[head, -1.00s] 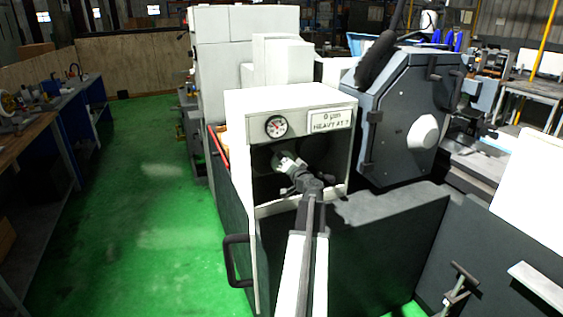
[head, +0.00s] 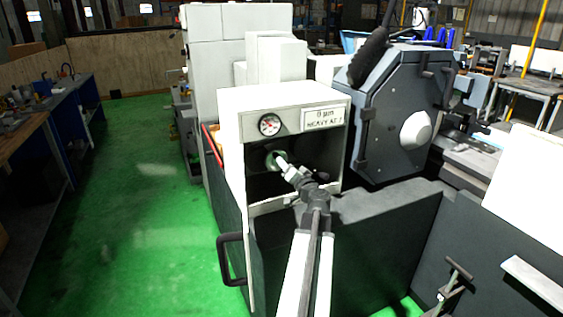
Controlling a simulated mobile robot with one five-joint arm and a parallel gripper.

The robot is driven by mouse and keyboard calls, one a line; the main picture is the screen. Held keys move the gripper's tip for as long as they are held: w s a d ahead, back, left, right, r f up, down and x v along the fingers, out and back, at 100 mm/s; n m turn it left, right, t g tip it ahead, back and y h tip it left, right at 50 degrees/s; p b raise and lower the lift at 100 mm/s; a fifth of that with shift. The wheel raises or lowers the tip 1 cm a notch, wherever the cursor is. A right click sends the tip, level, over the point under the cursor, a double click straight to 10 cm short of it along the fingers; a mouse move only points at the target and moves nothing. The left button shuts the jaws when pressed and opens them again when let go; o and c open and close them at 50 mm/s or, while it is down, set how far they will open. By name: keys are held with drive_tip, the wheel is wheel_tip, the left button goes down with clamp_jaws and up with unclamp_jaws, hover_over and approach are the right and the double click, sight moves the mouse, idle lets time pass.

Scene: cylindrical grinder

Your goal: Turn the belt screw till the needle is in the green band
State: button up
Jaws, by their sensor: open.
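The dial gauge (head: 269,124) is a small round white face with a dark rim on the front of the white machine cabinet. Its needle and coloured bands are too small to read. In the dark recess below the gauge, a small round greenish part (head: 272,158) shows, probably the belt screw or its seat. My gripper (head: 281,162) reaches into the recess from below right, its tip at this round part and partly hiding it. The gripper is open. I cannot tell whether its fingers are around the part or only in front of it.
A label plate (head: 324,117) sits right of the gauge. The cabinet's lower edge and dark front panel (head: 370,245) lie below my arm, with a black handle (head: 228,260) at the left. A grey wheel housing (head: 408,110) stands right. Green floor at left is clear.

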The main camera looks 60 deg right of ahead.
drive_tip(key=shift+s+a, duration=0.15)
drive_tip(key=shift+s, duration=0.05)
drive_tip(key=w+d+n, duration=0.1)
drive_tip(key=w+n, duration=0.1)
drive_tip(key=n, duration=0.1)
drive_tip(key=w+d+n, duration=0.3)
drive_tip(key=w+n, duration=0.1)
drive_tip(key=n, duration=0.1)
drive_tip(key=shift+w+d+f+n, duration=0.15)
drive_tip(key=shift+w+d+n, duration=0.05)
drive_tip(key=shift+w+n, duration=0.1)
drive_tip(key=shift+s, duration=0.1)
